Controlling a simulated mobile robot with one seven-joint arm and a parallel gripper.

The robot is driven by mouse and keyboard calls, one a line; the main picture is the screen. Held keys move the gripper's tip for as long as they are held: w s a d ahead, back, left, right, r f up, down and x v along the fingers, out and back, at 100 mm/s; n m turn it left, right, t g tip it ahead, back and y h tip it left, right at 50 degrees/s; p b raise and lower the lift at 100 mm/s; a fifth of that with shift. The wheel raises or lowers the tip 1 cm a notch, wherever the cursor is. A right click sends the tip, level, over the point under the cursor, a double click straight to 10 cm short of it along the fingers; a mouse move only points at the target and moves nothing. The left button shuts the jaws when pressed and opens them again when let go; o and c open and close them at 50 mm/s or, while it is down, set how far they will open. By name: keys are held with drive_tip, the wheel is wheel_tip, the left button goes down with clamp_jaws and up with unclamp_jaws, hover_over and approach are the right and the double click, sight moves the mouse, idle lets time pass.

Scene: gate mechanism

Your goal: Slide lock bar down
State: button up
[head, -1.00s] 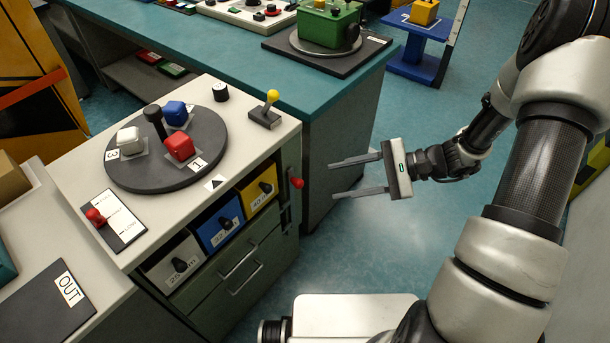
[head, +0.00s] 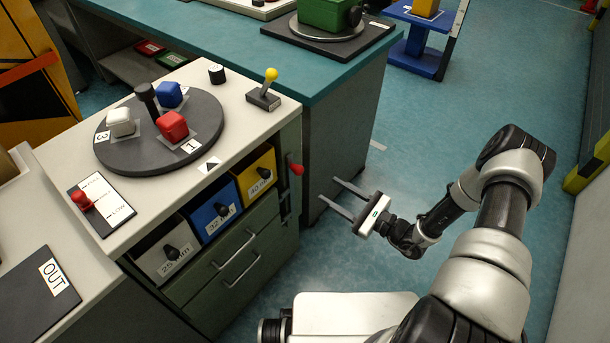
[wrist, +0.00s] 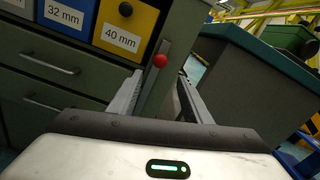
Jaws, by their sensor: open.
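The lock bar is a grey vertical slot plate (head: 286,190) with a red knob (head: 296,170) on the right end of the cabinet front. The knob sits near the top of the plate. In the wrist view the red knob (wrist: 160,60) shows just beyond and between the fingertips, with the grey plate (wrist: 157,77) behind it. My gripper (head: 336,193) is open and empty, to the right of the knob and apart from it. Its two fingers point toward the cabinet. In the wrist view the open fingers (wrist: 160,85) flank the line to the knob.
Labelled drawers, white (head: 165,252), blue (head: 215,214) and yellow (head: 257,174), lie left of the bar, with a handled green drawer (head: 236,258) below. A teal-topped bench (head: 343,120) stands close behind.

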sight(302, 173)
drive_tip(key=b+x, duration=0.1)
drive_tip(key=x, duration=1)
drive_tip(key=shift+w+a, duration=0.1)
